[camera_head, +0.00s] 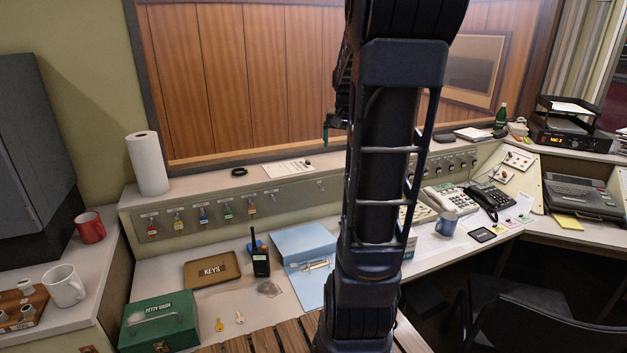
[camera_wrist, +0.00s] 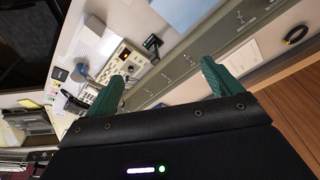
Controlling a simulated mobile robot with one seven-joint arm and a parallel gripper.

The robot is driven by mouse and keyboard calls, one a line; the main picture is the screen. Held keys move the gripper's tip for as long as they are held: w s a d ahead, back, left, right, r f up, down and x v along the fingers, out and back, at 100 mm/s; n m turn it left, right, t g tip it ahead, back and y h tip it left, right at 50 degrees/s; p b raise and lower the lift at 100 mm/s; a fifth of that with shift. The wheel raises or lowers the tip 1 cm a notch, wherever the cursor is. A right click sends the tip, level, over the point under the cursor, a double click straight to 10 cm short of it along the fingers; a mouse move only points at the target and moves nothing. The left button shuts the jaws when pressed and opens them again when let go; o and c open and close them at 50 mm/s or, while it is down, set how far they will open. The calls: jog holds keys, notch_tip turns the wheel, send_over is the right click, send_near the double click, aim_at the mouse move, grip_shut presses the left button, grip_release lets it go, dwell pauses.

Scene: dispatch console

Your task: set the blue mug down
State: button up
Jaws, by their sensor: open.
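The blue mug (camera_head: 447,224) stands upright on the right-hand desk, on or beside white papers and in front of the telephones. In the wrist view a small blue-grey shape, likely this mug (camera_wrist: 80,73), shows at the left, well beyond the fingers. My gripper (camera_wrist: 163,84) has its two green fingers wide apart with nothing between them. In the head view only a green fingertip of my gripper (camera_head: 328,133) shows beside my raised arm, high in front of the wood panel and far from the mug.
Phones (camera_head: 487,199) stand just behind the mug. A red mug (camera_head: 90,227) and a white mug (camera_head: 64,286) stand on the left counter. A walkie-talkie (camera_head: 261,262), keys tray (camera_head: 211,270) and green cash box (camera_head: 160,322) occupy the near desk. My arm hides the middle of the console.

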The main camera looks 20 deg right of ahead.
jog(key=s+a+f+n+t+y, duration=0.1)
jog(key=s+a+n, duration=0.5)
jog(key=s+a, duration=1.2)
jog(key=shift+s+f+n+t, duration=0.2)
jog(key=shift+s+n+t, duration=0.2)
jog(key=shift+t, duration=0.1)
